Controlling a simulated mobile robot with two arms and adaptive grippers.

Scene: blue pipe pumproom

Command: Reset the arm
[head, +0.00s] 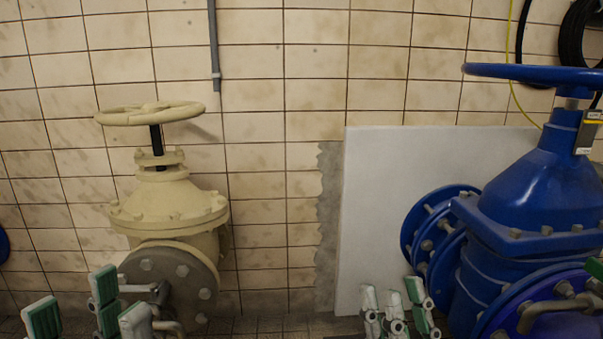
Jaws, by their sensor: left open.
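My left gripper (73,305) shows at the bottom left, with green-padded fingertips spread apart. It is open, with nothing between the fingertips. It is in front of and below the cream valve. My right gripper (394,305) shows at the bottom, right of the middle, in front of the white panel and left of the blue valve. The lower parts of both grippers are cut off by the frame.
A cream valve (168,205) with a round handwheel (150,114) stands at the left. A large blue valve (532,195) with a blue handwheel (535,74) stands at the right. A white panel (400,200) leans by the tiled wall.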

